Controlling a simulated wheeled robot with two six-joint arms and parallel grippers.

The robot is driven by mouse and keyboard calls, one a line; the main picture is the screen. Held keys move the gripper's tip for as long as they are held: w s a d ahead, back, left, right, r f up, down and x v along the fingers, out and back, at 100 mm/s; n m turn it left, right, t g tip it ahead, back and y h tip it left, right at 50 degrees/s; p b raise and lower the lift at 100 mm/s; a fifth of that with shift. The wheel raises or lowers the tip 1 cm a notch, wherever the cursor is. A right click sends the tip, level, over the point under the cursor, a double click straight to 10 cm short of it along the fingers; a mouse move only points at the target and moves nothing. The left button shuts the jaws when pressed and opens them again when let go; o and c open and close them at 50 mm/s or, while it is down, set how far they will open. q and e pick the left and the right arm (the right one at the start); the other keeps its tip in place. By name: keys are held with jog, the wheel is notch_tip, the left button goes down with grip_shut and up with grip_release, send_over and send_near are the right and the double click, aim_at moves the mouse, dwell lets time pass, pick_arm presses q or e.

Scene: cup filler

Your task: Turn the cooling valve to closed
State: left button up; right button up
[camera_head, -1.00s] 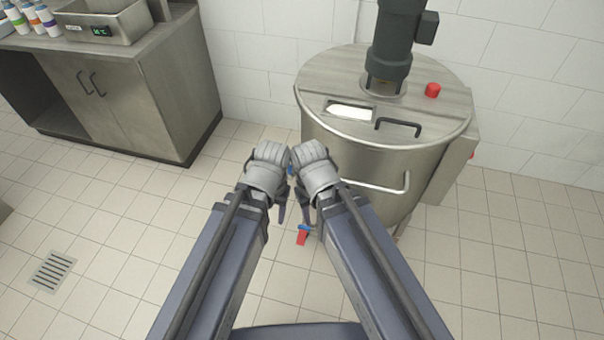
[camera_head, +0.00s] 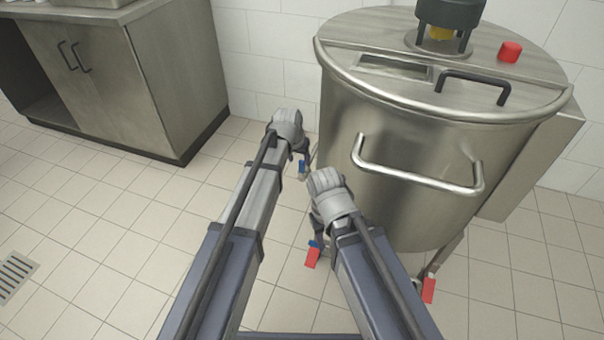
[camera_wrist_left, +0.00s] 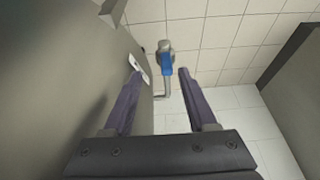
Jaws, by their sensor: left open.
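A valve with a blue lever (camera_wrist_left: 167,66) on a grey pipe sits beside the tank wall in the left wrist view. The lever points down the picture, and a white label (camera_wrist_left: 138,68) is on the wall to its left. In the head view a small blue part (camera_head: 302,168) shows at my left fingers. My left gripper (camera_wrist_left: 160,82) is open, with the lever beyond and between its fingertips; I cannot tell whether they touch. My right gripper (camera_head: 318,232) is beside the tank's lower left, its fingers mostly hidden by its wrist.
The steel tank (camera_head: 345,125) stands at the right, with a bar handle (camera_head: 415,178) on its front. Red-handled parts (camera_head: 312,258) (camera_head: 428,290) show low by the tank. A steel cabinet (camera_head: 110,90) stands at the back left. The tiled floor between is clear.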

aim_at(301, 162)
pick_arm(q)
jog(key=w+f, duration=0.1)
jog(key=w+f+b, duration=0.1)
jog(key=w, duration=0.1)
jog(key=shift+w, duration=0.1)
jog(key=b+x, duration=0.7)
jog(key=x, duration=0.1)
jog(key=shift+r, duration=0.1)
pick_arm(e)
notch_tip(301, 162, down, 9)
jog(key=w, duration=0.1)
jog(key=shift+f, duration=0.2)
jog(key=shift+a, duration=0.1)
pick_arm(q)
grip_shut()
dwell(0.7)
